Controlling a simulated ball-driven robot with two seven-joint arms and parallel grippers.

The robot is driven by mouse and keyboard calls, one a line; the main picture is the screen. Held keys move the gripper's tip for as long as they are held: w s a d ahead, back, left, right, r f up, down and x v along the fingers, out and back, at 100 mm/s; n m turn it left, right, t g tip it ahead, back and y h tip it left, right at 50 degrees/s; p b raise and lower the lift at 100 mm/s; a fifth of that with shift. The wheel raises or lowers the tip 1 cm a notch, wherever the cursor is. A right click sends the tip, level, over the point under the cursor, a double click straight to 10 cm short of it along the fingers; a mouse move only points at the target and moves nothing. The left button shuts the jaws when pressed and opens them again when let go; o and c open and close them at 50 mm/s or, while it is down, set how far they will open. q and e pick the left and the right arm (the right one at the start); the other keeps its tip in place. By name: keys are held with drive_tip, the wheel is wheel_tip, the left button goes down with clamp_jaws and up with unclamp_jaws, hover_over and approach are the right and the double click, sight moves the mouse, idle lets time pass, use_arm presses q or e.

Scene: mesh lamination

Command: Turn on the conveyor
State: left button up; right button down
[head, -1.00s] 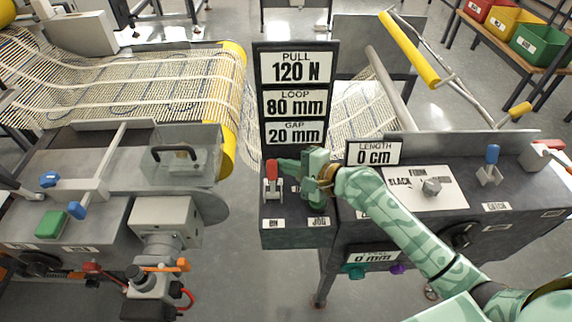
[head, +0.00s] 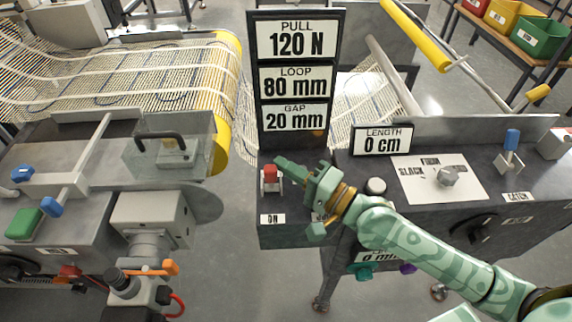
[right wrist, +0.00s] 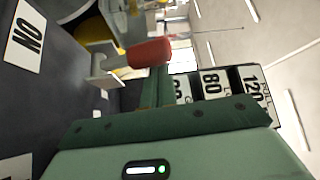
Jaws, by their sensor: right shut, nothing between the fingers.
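A red-capped toggle lever (head: 270,173) stands on the dark console, just behind the ON label (head: 272,219). Its cap looks tipped towards that label. The red cap also shows in the right wrist view (right wrist: 147,53). My right gripper (head: 283,163) is shut and empty, its tips at the far right side of the cap. I cannot tell whether they touch it. In the right wrist view its green finger (right wrist: 150,90) points up to the cap. The conveyor mesh (head: 150,75) lies at the upper left. The length display (head: 381,141) reads 0 cm.
A dark sign post (head: 293,75) reading 120 N, 80 mm and 20 mm rises behind the lever. A pale round button (head: 376,186) and a blue-capped lever (head: 511,138) are to the right. A grey machine (head: 150,215) stands left across a floor gap.

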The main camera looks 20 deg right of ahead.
drive_tip(key=shift+s+a+f, duration=0.1)
drive_tip(key=shift+s, duration=0.15)
use_arm(q)
drive_tip(key=shift+s+f+b, duration=0.3)
drive_tip(key=shift+f+b, duration=0.3)
drive_tip(key=shift+f, duration=0.1)
use_arm(e)
drive_tip(key=shift+s+a+n+t+y, duration=0.1)
drive_tip(key=shift+s+n+t+y, duration=0.25)
drive_tip(key=shift+n, duration=0.25)
use_arm(q)
drive_tip(key=w+r+p, duration=0.3)
drive_tip(key=r+p, duration=0.7)
drive_tip(key=shift+w+t, duration=0.15)
drive_tip(key=shift+t, duration=0.25)
use_arm(e)
drive_tip(key=s+a+r, duration=0.4)
drive_tip(key=s+r, duration=0.9)
drive_tip(key=shift+s, duration=0.3)
